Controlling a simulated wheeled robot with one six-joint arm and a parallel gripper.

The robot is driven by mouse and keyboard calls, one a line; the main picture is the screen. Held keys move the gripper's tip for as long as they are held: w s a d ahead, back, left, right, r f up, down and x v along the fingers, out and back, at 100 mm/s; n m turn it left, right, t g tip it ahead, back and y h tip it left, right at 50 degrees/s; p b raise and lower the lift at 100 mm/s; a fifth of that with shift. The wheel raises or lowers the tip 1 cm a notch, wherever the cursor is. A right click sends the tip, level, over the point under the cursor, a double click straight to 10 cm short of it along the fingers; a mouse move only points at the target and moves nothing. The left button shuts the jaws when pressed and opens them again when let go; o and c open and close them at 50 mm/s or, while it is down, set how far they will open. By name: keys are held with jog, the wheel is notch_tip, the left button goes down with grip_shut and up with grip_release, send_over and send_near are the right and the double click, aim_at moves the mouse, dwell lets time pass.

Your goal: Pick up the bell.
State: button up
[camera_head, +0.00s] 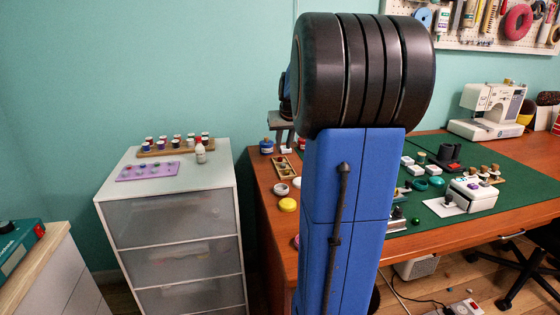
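I cannot pick out a bell with certainty; many small items lie on the wooden desk (268,222), and my blue and black arm covers part of it. What seems to be my gripper (282,138) is a grey part left of my arm's big black joint, above the desk's back left. It is small and partly hidden behind the arm, and its finger opening is unclear. I see nothing held in it.
A yellow round item (288,204) lies at the desk's left edge, near a wooden compartment tray (283,167). A green mat (520,185) carries several small items. A sewing machine (490,105) stands behind. A white drawer cabinet (118,205) stands left, a chair (540,245) right.

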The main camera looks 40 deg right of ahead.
aim_at(280, 159)
jog(key=shift+x, duration=3.7)
jog(key=shift+a, duration=0.15)
grip_shut()
